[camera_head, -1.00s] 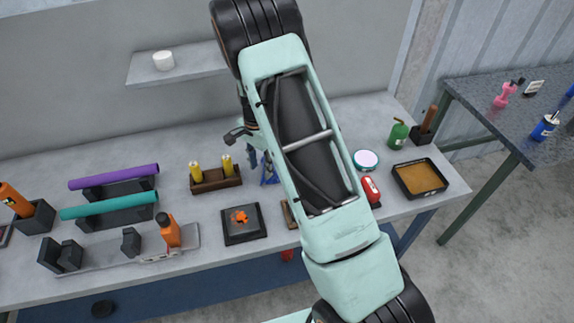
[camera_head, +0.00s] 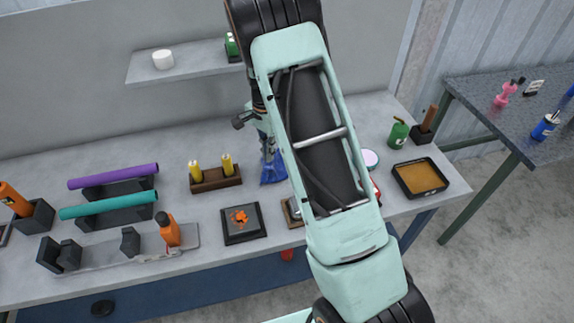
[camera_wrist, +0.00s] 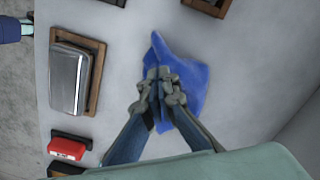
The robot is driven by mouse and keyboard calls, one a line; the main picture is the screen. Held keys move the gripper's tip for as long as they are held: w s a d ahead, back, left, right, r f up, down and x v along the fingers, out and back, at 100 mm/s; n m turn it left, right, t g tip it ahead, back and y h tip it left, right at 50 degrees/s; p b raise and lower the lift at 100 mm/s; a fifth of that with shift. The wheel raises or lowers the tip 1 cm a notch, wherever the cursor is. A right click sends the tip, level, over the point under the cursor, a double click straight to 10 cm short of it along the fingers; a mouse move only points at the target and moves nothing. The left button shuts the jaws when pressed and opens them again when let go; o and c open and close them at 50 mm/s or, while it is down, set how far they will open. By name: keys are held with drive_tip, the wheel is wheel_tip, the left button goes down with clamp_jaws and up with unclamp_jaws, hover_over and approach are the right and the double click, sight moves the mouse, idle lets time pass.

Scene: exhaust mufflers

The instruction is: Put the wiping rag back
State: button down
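The wiping rag is a blue cloth (camera_head: 272,170), partly hidden behind my arm on the grey workbench (camera_head: 135,215). In the wrist view the rag (camera_wrist: 195,84) spreads around and beneath my fingertips, with a pointed fold beyond them. My gripper (camera_wrist: 160,80) has its fingers close together, pinching the cloth. Part of the rag shows below and between the fingers. I cannot tell whether the cloth is clear of the bench. In the head view the arm hides most of the gripper.
A wooden tray with a silver block (camera_wrist: 70,82) and a red container (camera_wrist: 75,148) are left of the rag in the wrist view. A holder with yellow bottles (camera_head: 215,178), a black tray with orange bits (camera_head: 243,223) and a brown-filled tray (camera_head: 420,178) stand nearby. A wall shelf (camera_head: 185,65) is above.

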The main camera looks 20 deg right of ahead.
wheel_tip(320, 180, down, 3)
drive_tip(key=shift+a+r, duration=0.1)
drive_tip(key=shift+r, duration=0.05)
wheel_tip(320, 180, down, 6)
drive_tip(key=b, duration=0.4)
drive_tip(key=shift+r, duration=0.2)
wheel_tip(320, 180, up, 9)
drive_tip(key=p, duration=0.4)
drive_tip(key=shift+r, duration=0.2)
